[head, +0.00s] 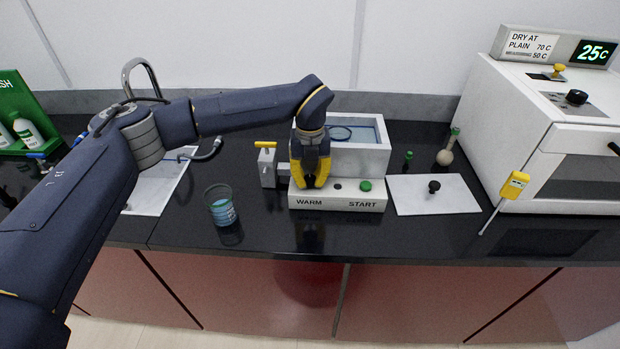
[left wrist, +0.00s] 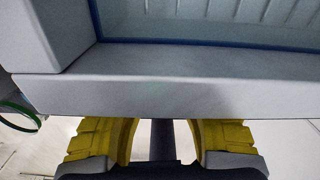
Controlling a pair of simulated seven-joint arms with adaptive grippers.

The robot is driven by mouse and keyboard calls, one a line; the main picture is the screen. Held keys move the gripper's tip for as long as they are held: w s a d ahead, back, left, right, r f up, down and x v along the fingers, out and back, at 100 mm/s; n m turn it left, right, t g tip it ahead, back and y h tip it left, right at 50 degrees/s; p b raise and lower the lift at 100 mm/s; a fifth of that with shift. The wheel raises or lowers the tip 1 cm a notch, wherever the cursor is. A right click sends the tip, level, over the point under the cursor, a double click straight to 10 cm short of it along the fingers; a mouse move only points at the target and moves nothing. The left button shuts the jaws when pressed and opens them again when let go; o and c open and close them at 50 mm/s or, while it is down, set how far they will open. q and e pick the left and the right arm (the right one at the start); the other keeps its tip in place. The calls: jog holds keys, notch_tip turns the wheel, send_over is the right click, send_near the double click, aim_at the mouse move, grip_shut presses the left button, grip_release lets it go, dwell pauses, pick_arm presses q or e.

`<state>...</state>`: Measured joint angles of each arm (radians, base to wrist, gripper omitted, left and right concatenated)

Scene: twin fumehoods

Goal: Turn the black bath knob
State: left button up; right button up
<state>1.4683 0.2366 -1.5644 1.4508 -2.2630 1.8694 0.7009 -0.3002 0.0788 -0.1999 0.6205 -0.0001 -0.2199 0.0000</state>
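The bath is a white box with water (head: 372,160) behind a front panel marked WARM and START. My left gripper (head: 310,184) has yellow fingers and points down over the panel's left part, above the word WARM. The fingers stand apart. The black bath knob cannot be made out clearly in the head view; the gripper covers that spot. In the left wrist view, a dark upright shape (left wrist: 162,140) shows between the yellow fingers, with gaps on both sides; I cannot tell whether it is the knob. The bath wall (left wrist: 150,95) lies just beyond the fingers. My right gripper is out of view.
A green button (head: 365,185) is on the panel's right. A yellow-handled tap (head: 266,165) stands left of the bath. A beaker (head: 220,207) is at front left. A white plate with a black knob (head: 434,187) and an oven (head: 540,120) stand to the right.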

aim_at(310, 178)
pick_arm(q)
grip_shut()
jog(key=shift+m, duration=0.9)
jog(key=o, duration=0.9)
grip_release()
notch_tip(310, 178, up, 12)
